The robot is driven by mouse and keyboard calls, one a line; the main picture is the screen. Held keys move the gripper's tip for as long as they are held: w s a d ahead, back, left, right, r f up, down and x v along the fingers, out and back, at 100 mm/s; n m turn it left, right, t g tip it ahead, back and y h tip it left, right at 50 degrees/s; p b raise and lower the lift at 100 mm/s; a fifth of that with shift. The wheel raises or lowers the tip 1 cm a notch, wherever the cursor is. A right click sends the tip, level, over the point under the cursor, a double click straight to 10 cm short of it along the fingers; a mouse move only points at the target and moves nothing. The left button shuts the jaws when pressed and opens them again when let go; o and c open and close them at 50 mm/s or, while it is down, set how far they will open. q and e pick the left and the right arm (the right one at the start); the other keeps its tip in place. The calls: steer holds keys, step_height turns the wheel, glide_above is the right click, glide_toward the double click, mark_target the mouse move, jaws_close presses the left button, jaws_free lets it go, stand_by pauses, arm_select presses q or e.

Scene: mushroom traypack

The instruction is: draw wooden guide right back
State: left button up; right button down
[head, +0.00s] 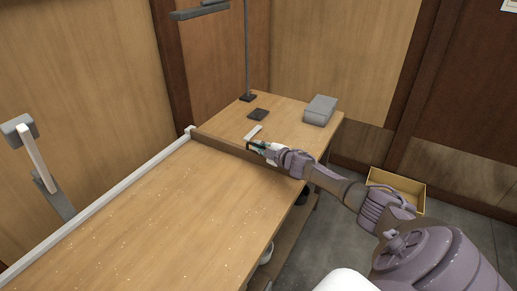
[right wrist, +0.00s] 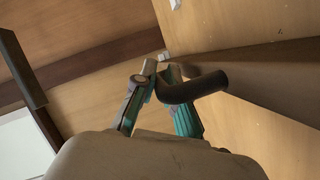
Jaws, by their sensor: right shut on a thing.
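The wooden guide (head: 222,145) is a long dark-brown bar lying across the table, from the white rail at the left to the table's right edge. My right gripper (head: 262,149) is at the guide's right half. In the right wrist view the gripper (right wrist: 160,80) is shut on a dark curved handle (right wrist: 205,86) beside the brown guide (right wrist: 255,73). The handle's join to the guide is partly hidden by the fingers. My left gripper is not in view.
A white rail (head: 100,203) runs along the table's left edge. Pale specks lie on the clear near tabletop (head: 150,225). Beyond the guide are a grey box (head: 320,110), a dark pad (head: 258,114) and a pale strip (head: 253,132). A crate (head: 396,182) sits on the floor at right.

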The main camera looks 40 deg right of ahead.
steer(key=c, duration=1.5)
jaws_free()
steer(key=shift+d+r, duration=0.2)
steer(key=shift+d, duration=0.1)
steer(key=shift+w+f, duration=0.1)
steer(key=shift+f, duration=0.05)
steer(key=shift+s, duration=0.4)
steer(key=v, duration=1.1)
steer(key=shift+s, duration=0.1)
